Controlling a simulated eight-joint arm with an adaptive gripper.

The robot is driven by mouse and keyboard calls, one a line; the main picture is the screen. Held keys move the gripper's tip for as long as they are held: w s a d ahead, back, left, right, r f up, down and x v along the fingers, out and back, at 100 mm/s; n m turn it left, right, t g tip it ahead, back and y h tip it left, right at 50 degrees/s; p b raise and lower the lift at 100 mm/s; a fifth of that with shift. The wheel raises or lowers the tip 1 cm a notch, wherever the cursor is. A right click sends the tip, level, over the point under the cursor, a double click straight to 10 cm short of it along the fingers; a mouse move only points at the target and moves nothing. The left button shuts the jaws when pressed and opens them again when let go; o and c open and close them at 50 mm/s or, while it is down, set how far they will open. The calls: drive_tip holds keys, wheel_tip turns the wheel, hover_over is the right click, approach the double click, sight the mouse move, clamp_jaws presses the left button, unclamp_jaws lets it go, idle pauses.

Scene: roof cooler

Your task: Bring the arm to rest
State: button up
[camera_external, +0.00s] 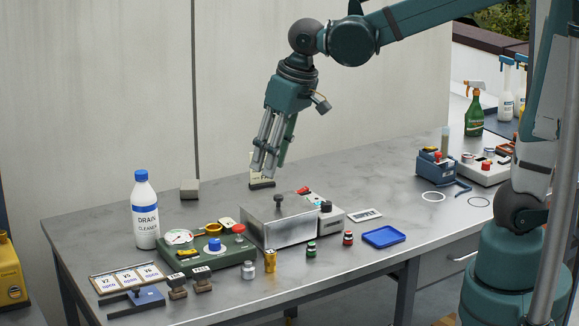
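My gripper (266,172) hangs in the air over the middle of the table (365,190), pointing down and slightly left. Its long grey fingers are close together, but from this side I cannot tell whether they are open or shut. I see nothing held between them. Below it is a metal box (278,232) with a black knob on its lid. A dark stand with a white card (262,183) shows just behind the fingertips. My arm reaches in from the upper right.
A drain cleaner bottle (145,215) stands upright at the left, next to a green panel (217,252). Small parts and a blue tray (384,237) lie along the front. A blue device (434,168) and a green spray bottle (474,112) are at the right. The table's back middle is mostly clear.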

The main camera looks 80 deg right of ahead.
drive_tip(key=s+n+t, duration=0.3)
drive_tip(key=s+t, duration=0.1)
drive_tip(key=s, duration=1.3)
drive_tip(key=shift+s+a+f+n, duration=0.3)
drive_tip(key=shift+s+a+f, duration=0.05)
drive_tip(key=shift+a+f, duration=0.1)
drive_tip(key=shift+o, duration=0.5)
